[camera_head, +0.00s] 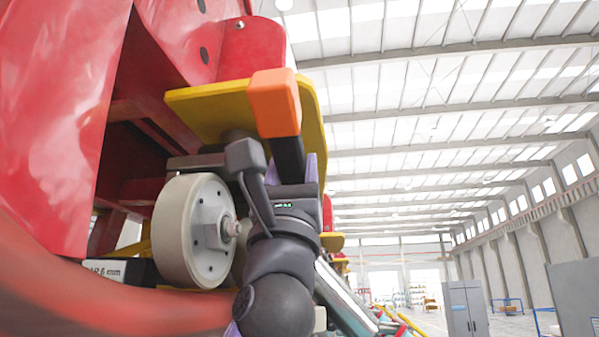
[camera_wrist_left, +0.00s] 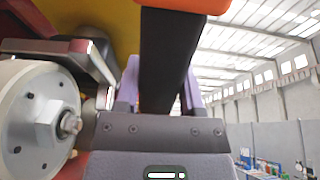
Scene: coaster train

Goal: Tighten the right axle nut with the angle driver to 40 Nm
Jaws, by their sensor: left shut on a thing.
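A pale wheel (camera_head: 183,228) with a grey hex nut (camera_head: 218,233) and a protruding stud stands at left centre. The wheel (camera_wrist_left: 20,90) and nut (camera_wrist_left: 50,122) also show at the left of the left wrist view. My left gripper (camera_head: 293,163) is right of the wheel, shut on a tool with a black handle (camera_head: 289,158) and an orange end block (camera_head: 275,95), which looks like the angle driver. In the left wrist view the handle (camera_wrist_left: 168,60) stands between the purple fingers (camera_wrist_left: 162,85). No contact between tool and nut shows. My right gripper is not seen.
A yellow plate (camera_head: 205,105) overhangs the wheel, under red car bodywork (camera_head: 65,110). A dark box with a printed label (camera_head: 120,270) sits left of the wheel. A red curved rail (camera_head: 110,315) crosses below. The hall is open to the right, with grey cabinets (camera_head: 466,307) far off.

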